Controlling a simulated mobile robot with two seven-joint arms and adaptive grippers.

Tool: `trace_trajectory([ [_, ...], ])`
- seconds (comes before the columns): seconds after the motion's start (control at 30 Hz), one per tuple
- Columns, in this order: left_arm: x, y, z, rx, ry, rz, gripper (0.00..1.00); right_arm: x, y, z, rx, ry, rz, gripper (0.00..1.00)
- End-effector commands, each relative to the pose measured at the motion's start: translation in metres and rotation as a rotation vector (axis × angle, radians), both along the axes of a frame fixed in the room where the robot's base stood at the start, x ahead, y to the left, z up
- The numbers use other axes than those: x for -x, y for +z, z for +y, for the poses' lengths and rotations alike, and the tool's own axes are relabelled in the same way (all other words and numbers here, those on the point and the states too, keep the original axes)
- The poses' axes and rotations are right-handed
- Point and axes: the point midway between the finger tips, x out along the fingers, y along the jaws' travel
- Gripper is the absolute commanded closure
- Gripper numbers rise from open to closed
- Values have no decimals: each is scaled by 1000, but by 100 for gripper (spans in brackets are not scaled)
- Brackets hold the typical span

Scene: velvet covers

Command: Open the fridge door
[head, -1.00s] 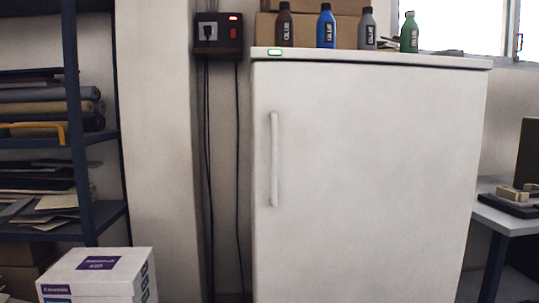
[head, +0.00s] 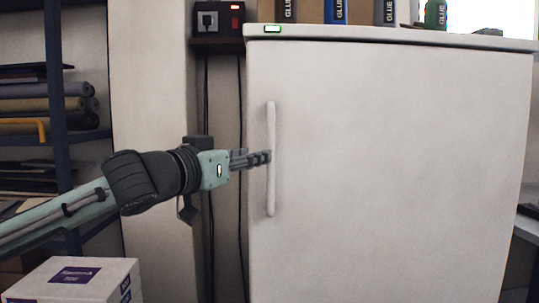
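The white fridge (head: 400,170) fills the right half of the head view, and its door is shut. Its long vertical white handle (head: 271,195) is on the left side of the door. My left gripper (head: 266,158) comes in from the left and its fingertips are at the handle, about mid-height. I cannot tell whether the fingers are closed around the handle or only beside it. My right gripper is not in view.
Glue bottles (head: 335,11) stand on top of the fridge. A socket box (head: 218,22) with hanging cables is on the wall left of it. A shelf rack (head: 57,110) and a white box (head: 75,280) stand at the left. A table (head: 526,226) is at the right.

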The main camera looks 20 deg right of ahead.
Motion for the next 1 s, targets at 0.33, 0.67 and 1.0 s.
trace_trajectory([
  [0.33, -28, 3, -35, -1, -2, -2, 64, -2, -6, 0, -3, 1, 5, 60],
  [0.67, -48, 2, -60, 1, -3, -2, 64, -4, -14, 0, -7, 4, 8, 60],
  [1.0, -49, 2, -60, 0, -2, -3, 75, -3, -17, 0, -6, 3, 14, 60],
])
